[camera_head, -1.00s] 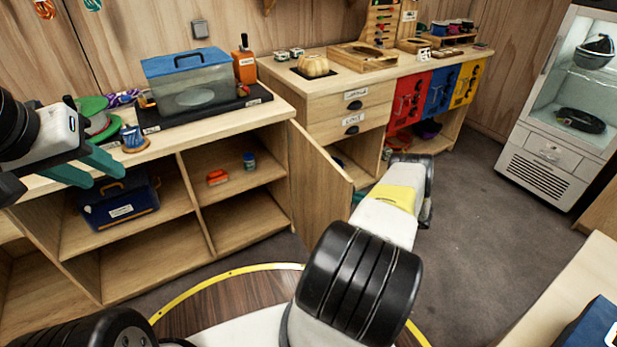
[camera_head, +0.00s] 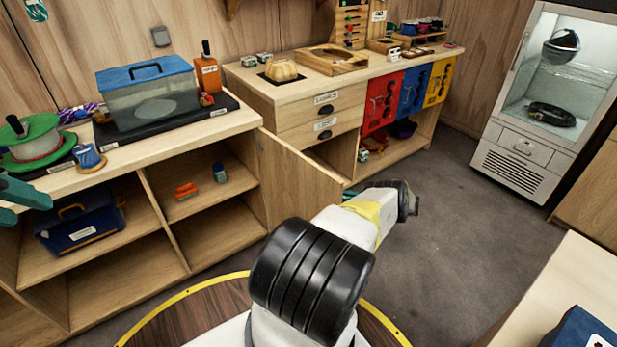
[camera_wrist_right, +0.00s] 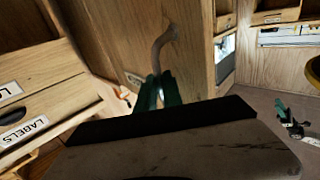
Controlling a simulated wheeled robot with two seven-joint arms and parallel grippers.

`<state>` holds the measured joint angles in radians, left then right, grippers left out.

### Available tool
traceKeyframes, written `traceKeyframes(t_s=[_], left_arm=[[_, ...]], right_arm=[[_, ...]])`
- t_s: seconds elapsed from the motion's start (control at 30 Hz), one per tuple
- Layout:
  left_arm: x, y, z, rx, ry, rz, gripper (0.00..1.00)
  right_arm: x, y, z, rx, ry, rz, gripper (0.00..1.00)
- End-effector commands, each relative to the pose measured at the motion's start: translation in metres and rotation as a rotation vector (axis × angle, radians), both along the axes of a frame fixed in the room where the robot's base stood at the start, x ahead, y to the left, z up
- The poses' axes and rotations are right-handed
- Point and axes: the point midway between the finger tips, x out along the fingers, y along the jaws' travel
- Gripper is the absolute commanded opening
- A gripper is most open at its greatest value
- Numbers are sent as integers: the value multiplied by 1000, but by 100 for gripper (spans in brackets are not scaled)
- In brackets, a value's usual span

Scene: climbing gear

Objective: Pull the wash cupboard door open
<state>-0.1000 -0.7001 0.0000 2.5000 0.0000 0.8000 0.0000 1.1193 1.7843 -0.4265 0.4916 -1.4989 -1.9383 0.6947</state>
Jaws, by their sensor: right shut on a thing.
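The wooden cupboard door (camera_head: 292,182) stands swung out from the right end of the left counter, with one broad face towards the head camera. In the right wrist view, the door (camera_wrist_right: 188,75) carries a curved grey handle (camera_wrist_right: 157,52) and a partly hidden label. My right gripper (camera_wrist_right: 160,88) has its green fingers closed around the handle's lower end. In the head view my right wrist is beyond the door's free edge, and its fingers are mostly hidden. My left gripper (camera_head: 14,203) is at the left edge, partly cut off, fingers apart and empty.
Open shelves below hold a blue toolbox (camera_head: 80,222). A drawer unit (camera_head: 320,110) stands behind the door. Grey floor (camera_head: 450,210) is free to the right.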

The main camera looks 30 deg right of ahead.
Motion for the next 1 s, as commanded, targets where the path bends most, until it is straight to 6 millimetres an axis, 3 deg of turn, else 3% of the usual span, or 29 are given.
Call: traceKeyframes(t_s=[0.37,0.4,0.47,0.5,0.8,1.0], left_arm=[[0,0,0,0,0,0,36],[0,0,0,0,0,0,36],[0,0,0,0,0,0,36],[0,0,0,0,0,0,36],[0,0,0,0,0,0,36],[0,0,0,0,0,0,36]], right_arm=[[2,1,-1,-1,0,0,0],[2,1,-1,-1,-1,0,19],[2,1,-1,-1,-1,0,30],[2,1,0,-1,-1,0,32],[1,0,1,-1,-1,1,32],[2,-1,12,-1,1,2,32]])
